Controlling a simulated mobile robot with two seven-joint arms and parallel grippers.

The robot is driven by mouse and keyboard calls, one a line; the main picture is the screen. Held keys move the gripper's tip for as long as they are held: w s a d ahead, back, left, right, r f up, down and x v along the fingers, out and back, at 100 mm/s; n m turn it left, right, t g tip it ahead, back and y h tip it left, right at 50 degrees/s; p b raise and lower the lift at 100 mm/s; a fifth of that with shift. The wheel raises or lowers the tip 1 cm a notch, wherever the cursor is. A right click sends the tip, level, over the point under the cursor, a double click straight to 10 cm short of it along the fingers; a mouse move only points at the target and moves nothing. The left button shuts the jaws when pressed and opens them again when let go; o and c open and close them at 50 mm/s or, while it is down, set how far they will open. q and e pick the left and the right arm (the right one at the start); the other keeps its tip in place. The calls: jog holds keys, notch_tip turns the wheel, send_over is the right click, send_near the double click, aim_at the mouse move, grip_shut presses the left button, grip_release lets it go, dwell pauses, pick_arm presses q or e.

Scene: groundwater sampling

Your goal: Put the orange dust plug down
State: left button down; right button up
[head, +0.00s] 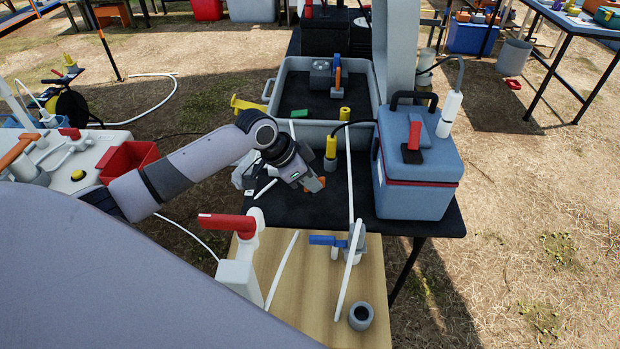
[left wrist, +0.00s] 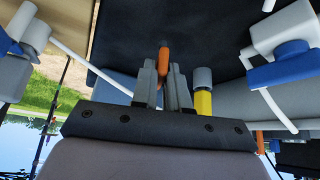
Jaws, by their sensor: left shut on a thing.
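The orange dust plug (left wrist: 163,60) is between the fingertips of my left gripper (left wrist: 163,75) in the left wrist view. In the head view my left gripper (head: 311,183) points down over the black mat on the table, and a bit of the orange plug (head: 319,182) shows at its tips. The gripper is shut on the plug. Whether the plug touches the mat I cannot tell. My right gripper is not in view.
A yellow-and-grey cylinder (head: 331,148) stands just behind the gripper. A blue cooler box (head: 418,170) stands to the right, and a grey tray (head: 287,83) is behind. A red-handled valve (head: 228,224) and a blue-handled valve (head: 325,240) are in front. Bare mat lies between.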

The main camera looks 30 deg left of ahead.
pick_arm(q)
jog(key=shift+f, duration=0.1)
jog(key=shift+f, duration=0.5)
jog(key=c, duration=1.1)
grip_release()
jog(key=shift+c, duration=0.2)
jog(key=shift+r, duration=0.15)
jog(key=shift+r, duration=0.4)
jog(key=p+v, duration=0.1)
jog(key=v, duration=1.1)
